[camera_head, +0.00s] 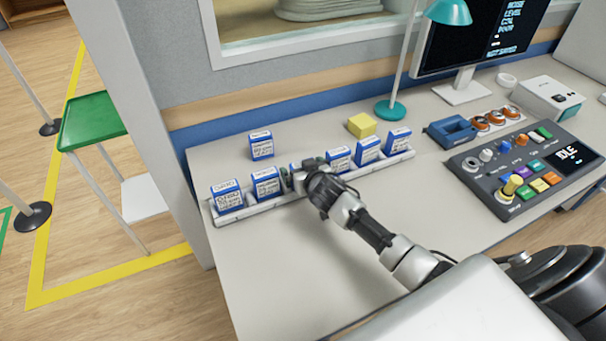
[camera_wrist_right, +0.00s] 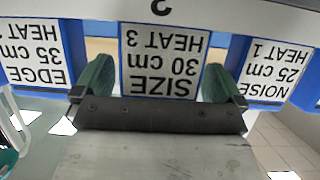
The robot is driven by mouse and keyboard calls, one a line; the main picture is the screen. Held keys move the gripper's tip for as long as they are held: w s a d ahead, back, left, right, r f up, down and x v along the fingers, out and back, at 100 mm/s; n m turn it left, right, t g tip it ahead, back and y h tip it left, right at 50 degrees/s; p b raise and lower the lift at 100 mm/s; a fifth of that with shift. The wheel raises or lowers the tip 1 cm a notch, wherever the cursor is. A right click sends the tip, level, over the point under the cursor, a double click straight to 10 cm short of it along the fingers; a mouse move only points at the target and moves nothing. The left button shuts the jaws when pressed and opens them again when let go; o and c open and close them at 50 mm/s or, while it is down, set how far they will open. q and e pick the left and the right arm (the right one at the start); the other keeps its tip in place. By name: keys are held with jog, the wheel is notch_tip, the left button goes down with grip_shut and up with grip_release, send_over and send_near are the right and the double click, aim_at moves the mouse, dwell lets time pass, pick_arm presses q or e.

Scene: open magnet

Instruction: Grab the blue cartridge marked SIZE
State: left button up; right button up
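The blue cartridge marked SIZE (camera_wrist_right: 162,62) shows upside down in the middle of the right wrist view, with a white label reading 30 cm, HEAT 3. In the head view it stands in the rack, mostly hidden behind my right gripper (camera_head: 297,179). In the right wrist view the green fingertips of my right gripper (camera_wrist_right: 158,80) stand one on each side of this cartridge, spread about its width. Any gap is very narrow, and firm contact does not show. The white rack (camera_head: 240,217) holds the cartridge in a row with others. My left gripper is out of view.
In the right wrist view, an EDGE cartridge (camera_wrist_right: 33,52) and a NOISE cartridge (camera_wrist_right: 270,70) flank it closely. A loose blue cartridge (camera_head: 261,145) stands behind the rack. A yellow block (camera_head: 361,125), lamp base (camera_head: 390,110) and control panel (camera_head: 485,180) are to the right. The front desk is clear.

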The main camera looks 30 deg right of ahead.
jog(key=c, duration=0.9)
